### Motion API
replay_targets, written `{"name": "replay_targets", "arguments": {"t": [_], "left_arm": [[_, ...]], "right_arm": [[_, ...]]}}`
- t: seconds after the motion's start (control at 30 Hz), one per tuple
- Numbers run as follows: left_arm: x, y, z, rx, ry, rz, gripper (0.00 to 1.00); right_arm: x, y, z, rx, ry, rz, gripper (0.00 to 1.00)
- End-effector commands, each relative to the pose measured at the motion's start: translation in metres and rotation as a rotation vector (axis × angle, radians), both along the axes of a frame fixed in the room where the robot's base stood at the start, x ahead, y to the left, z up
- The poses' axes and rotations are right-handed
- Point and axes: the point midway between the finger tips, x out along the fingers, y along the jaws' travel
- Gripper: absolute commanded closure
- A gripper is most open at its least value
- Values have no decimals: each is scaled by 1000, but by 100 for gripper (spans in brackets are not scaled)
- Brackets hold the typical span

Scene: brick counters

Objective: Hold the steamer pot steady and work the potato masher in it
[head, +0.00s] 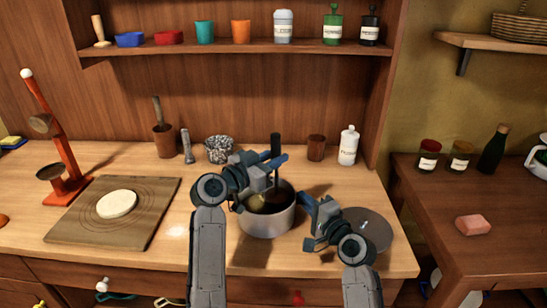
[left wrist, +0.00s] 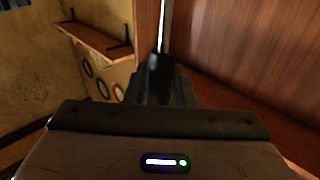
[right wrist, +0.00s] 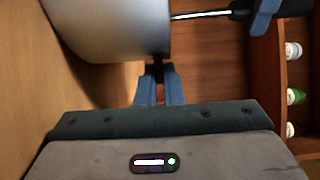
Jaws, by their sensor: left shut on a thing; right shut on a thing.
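The steel steamer pot (head: 268,222) stands on the wooden counter, with yellowish and brown contents inside. My left gripper (head: 278,162) is shut on the black handle of the potato masher (head: 275,142), which stands roughly upright over the pot. Its metal shaft shows in the left wrist view (left wrist: 165,22) and the right wrist view (right wrist: 200,15); its lower end is hidden in the pot. My right gripper (head: 306,210) is at the pot's right side. In the right wrist view its blue fingers (right wrist: 158,88) are shut on the pot's dark side handle (right wrist: 157,70).
A grey round disc (head: 369,231), probably a lid, lies right of the pot, partly behind my right arm. A board (head: 150,225) with pale dough (head: 117,204) lies left. A speckled pot (head: 219,150), brown cup (head: 316,148) and white bottle (head: 348,147) stand behind.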

Motion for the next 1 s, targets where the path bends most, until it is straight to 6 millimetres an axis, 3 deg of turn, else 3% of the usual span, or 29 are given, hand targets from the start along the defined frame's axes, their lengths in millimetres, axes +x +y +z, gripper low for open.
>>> {"name": "replay_targets", "arguments": {"t": [0.03,0.2,1.0], "left_arm": [[-9,-13,-23,-27,42,-14,100],[-9,-13,-32,-27,43,-14,100],[-9,-13,-45,-24,44,-12,100]], "right_arm": [[-1,1,-1,2,4,5,100],[-1,1,-1,2,4,5,100],[-1,2,-1,5,4,6,100]]}}
